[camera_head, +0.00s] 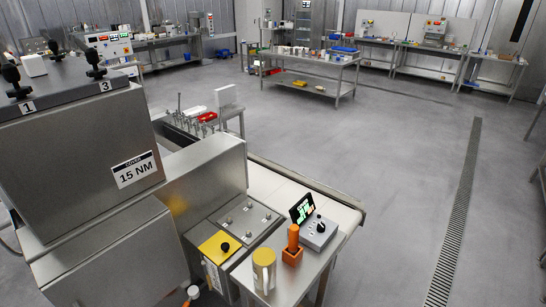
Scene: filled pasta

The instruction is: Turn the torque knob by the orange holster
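The torque knob (320,227) is a small black knob on top of a light grey control box (317,234), near the right end of the steel bench. A tilted dark display (302,207) with green readouts stands at the back left of the box. The orange holster (292,256) is just in front and to the left of the box, with an orange handle (293,237) standing upright in it. The knob's pointer setting is too small to read. Neither of my grippers is in view.
A yellow-topped cup (264,268) stands left of the holster. A yellow panel with a black knob (221,246) lies farther left. Open floor (400,200) lies to the right of the bench.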

